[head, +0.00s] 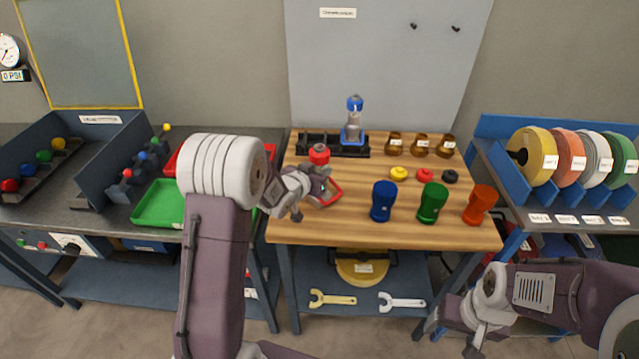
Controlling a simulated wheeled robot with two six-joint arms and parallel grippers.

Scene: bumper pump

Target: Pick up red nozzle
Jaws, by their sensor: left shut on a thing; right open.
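Small pieces with coloured round ends stand in a grey rack at the left; the red one (127,174) is the nearest and may be the red nozzle. My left gripper (322,184) is far to its right, over the wooden table. It is shut on a grey piece that it mostly hides. A red round-topped part (319,153) shows just behind the gripper, and a red square frame (333,194) shows beside and under it. I cannot tell whether the red top and the held piece are joined. My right gripper (456,342) is open and empty, low at the right, before the table.
A blue-topped pump (353,122) stands by a black holder. Blue (383,202), green (432,203) and orange (479,205) containers stand near the table's front edge. Yellow, red and black caps (450,176) lie behind them. A green tray (158,204) sits on the left bench.

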